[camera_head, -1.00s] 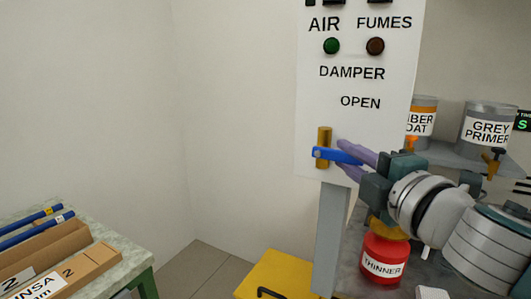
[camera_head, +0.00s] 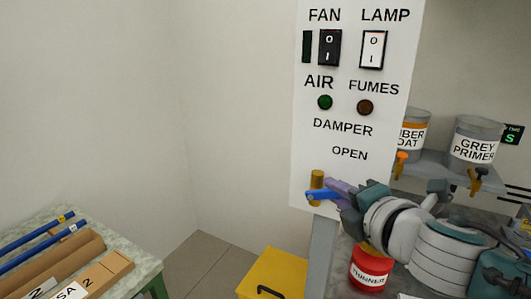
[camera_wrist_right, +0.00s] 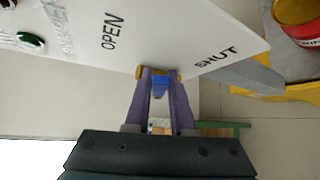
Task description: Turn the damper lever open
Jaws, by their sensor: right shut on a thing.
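The damper lever has a blue handle (camera_head: 318,195) on a brass hub (camera_head: 317,180), low on the white control panel (camera_head: 308,120). The word OPEN is printed above the hub. In the head view the handle looks nearly level, partly hidden by my fingers. My right gripper (camera_head: 338,192) has its purple fingers shut on the handle. In the right wrist view, the blue handle (camera_wrist_right: 160,86) sits between the fingertips (camera_wrist_right: 159,75), in front of the brass hub. That view also shows the word SHUT on the panel. My left gripper is in neither view.
Above the lever are FAN and LAMP switches and a green and a brown light. Right of the panel, paint cans (camera_head: 474,140) stand on a shelf, with a red THINNER can (camera_head: 370,270) below. A yellow box (camera_head: 270,275) stands underneath. A green-framed table (camera_head: 140,262) with rods is at left.

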